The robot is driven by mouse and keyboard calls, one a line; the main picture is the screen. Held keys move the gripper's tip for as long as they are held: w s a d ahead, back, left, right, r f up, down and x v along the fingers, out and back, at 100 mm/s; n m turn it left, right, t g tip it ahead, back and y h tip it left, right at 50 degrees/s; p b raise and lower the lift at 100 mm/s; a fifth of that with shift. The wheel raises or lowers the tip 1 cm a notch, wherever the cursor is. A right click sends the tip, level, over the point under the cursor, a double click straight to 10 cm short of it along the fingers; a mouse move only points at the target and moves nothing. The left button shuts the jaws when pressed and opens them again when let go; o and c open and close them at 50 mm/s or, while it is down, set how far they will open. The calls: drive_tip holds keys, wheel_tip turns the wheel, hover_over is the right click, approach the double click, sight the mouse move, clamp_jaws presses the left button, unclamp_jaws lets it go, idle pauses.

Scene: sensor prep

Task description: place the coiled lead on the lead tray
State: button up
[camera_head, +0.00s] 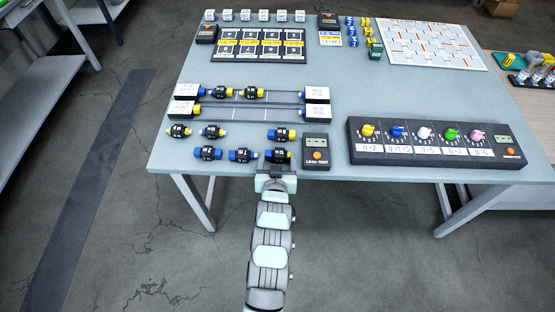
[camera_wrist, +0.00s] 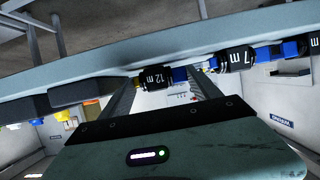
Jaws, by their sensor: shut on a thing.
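Several coiled leads, black bodies with blue or yellow ends, lie at the front left of the table in the head view. My gripper (camera_head: 277,163) reaches the table's front edge and is shut on the dark lead (camera_head: 278,156) at the right end of the front row, largely hidden by my gripper. In the wrist view this lead (camera_wrist: 156,77), marked 12 m, sits between my two fingers (camera_wrist: 165,82). Two long rails with white end blocks (camera_head: 316,92) lie behind the leads. The far one holds two leads (camera_head: 225,92). I cannot tell which part is the lead tray.
The orange-button lead tester (camera_head: 316,151) stands close to the right of my gripper. A dark box with coloured knobs (camera_head: 432,158) fills the front right. Another lead (camera_head: 242,155) lies just left. The grey table (camera_head: 345,105) has bare room between the rails and the knob box.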

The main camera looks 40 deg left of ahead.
drive_tip(key=shift+f, duration=0.1)
drive_tip(key=o, duration=1.4)
drive_tip(key=shift+f+b, duration=0.15)
drive_tip(key=shift+b, duration=0.2)
drive_tip(key=p+v, duration=0.2)
drive_tip(key=v, duration=0.9)
drive_tip(key=shift+a+r, duration=0.35)
drive_tip(key=shift+a, duration=0.05)
